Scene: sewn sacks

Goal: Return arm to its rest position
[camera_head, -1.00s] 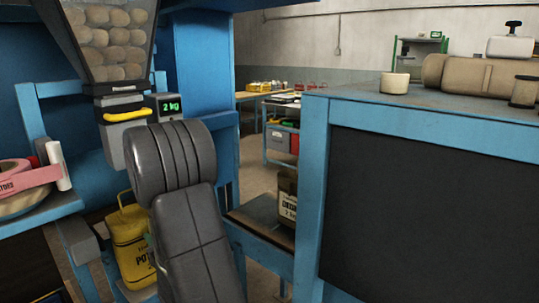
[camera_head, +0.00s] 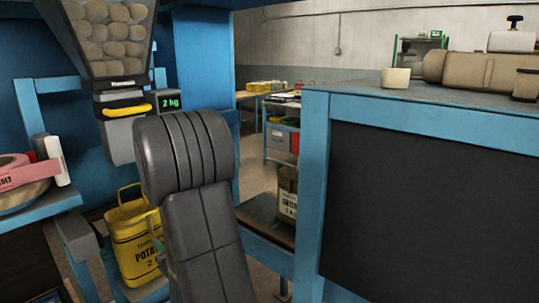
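My grey arm (camera_head: 195,200) rises in the lower middle of the view, its rounded joint in front of the blue frame. My gripper is not in view; it is hidden behind the arm or outside the picture. A yellow potato sack (camera_head: 135,245) stands upright on a low blue support left of my arm, partly covered by it. A hopper (camera_head: 108,40) of potatoes hangs above, with a yellow handle (camera_head: 127,110) and a display (camera_head: 168,102) reading 2 kg.
A blue-framed bench with a dark panel (camera_head: 420,210) fills the right side. On top are a white cup (camera_head: 395,78) and a tan machine (camera_head: 470,72). A brown sack (camera_head: 287,195) stands behind the bench post. A blue shelf (camera_head: 40,215) with a pink roll (camera_head: 20,178) is at left.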

